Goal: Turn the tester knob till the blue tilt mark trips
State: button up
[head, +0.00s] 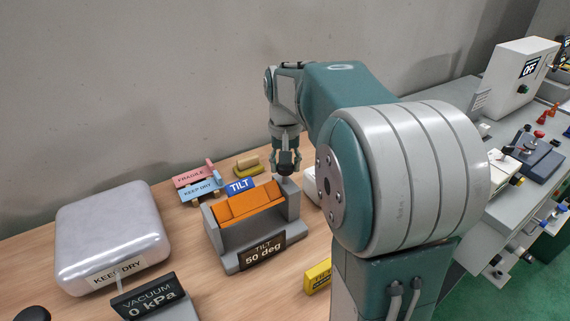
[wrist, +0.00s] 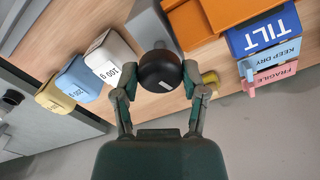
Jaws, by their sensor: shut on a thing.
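The tilt tester (head: 228,255) is a grey frame on the wooden table, with an orange cradle (head: 245,205) that sits tilted in it. Its front plate reads "TILT 50 deg". The black round knob (wrist: 160,72) is at the tester's right side. My gripper (head: 286,168) is over that side, and in the wrist view my gripper (wrist: 161,90) is shut on the knob, a finger at each side. A blue TILT mark (head: 240,185) shows behind the cradle, and in the wrist view (wrist: 264,35) it is beside the orange cradle. I cannot tell whether it has tripped.
A silvery KEEP DRY package (head: 110,235) and a vacuum gauge (head: 150,300) reading 0 kPa stand left. Pink FRAGILE (head: 191,177) and light-blue KEEP DRY (head: 198,191) tags lie behind the tester. White (wrist: 113,58), blue (wrist: 82,78) and yellow (wrist: 57,95) weights sit near the knob.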

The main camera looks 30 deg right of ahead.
jog(key=n, duration=0.4)
jog(key=shift+f+n, duration=0.1)
jog(key=shift+n, duration=0.2)
jog(key=n, duration=0.3)
jog(key=shift+n, duration=0.3)
jog(key=n, duration=0.4)
jog(key=shift+n, duration=2.1)
jog(key=o, duration=1.1)
jog(key=shift+w, duration=0.1)
jog(key=shift+o, duration=0.2)
jog(key=shift+r, duration=0.2)
